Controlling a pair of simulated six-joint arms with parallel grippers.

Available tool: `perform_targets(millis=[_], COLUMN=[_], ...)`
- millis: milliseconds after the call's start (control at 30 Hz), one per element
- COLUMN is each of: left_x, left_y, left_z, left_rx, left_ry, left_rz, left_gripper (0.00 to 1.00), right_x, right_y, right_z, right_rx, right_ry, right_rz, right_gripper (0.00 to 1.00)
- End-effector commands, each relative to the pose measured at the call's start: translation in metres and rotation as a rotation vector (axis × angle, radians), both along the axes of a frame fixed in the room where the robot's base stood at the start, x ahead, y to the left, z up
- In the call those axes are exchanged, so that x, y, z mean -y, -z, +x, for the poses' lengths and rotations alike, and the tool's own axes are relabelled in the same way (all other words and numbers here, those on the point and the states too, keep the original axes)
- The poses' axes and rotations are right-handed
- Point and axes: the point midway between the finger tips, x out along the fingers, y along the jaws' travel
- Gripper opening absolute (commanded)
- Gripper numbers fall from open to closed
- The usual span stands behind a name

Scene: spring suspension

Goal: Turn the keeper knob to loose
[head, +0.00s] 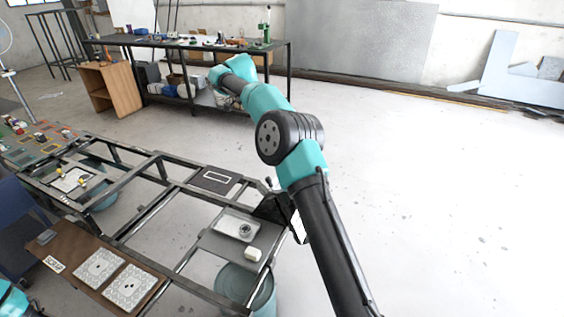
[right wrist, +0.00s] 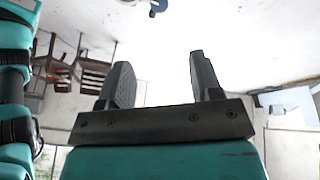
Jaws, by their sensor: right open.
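I cannot pick out the keeper knob for certain. A small round grey part (head: 245,230) sits on a pale plate on the near right of the metal frame table. A white block (head: 253,254) lies just in front of it. My right gripper (right wrist: 160,68) is open and empty in the right wrist view, with nothing between its fingers. In the head view my right arm reaches up and away past the table, and its fingers cannot be made out. Only a teal piece of my left arm shows at the bottom left corner; its gripper is out of view.
The metal frame table (head: 150,205) has open gaps between its bars. A brown board (head: 75,262) with two patterned plates lies at its near left. A teal bin (head: 262,300) stands beneath. A dark workbench (head: 190,43) stands behind. The floor to the right is clear.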

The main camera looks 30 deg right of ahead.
Motion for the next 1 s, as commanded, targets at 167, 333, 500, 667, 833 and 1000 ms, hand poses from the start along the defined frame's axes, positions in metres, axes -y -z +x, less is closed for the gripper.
perform_targets(millis=[167,333,500,667,833,1000], left_x=[0.0,0.0,0.0,0.0,0.0,0.0], left_y=[0.0,0.0,0.0,0.0,0.0,0.0], left_z=[0.0,0.0,0.0,0.0,0.0,0.0], left_rx=[0.0,0.0,0.0,0.0,0.0,0.0], left_ry=[0.0,0.0,0.0,0.0,0.0,0.0], left_rz=[0.0,0.0,0.0,0.0,0.0,0.0], left_gripper=[0.43,0.43,0.43,0.43,0.43,0.43], right_x=[0.004,0.007,0.013,0.018,0.025,0.032], right_y=[0.011,0.026,0.044,0.064,0.088,0.114], right_z=[-0.004,-0.01,-0.017,-0.024,-0.032,-0.041], right_rx=[-0.002,-0.002,-0.003,-0.003,-0.003,-0.002], right_ry=[-0.001,0.0,0.0,-0.001,0.0,0.0], right_rz=[0.0,0.001,0.001,0.001,0.001,0.0], right_gripper=[0.59,0.59,0.59,0.59,0.59,0.59])
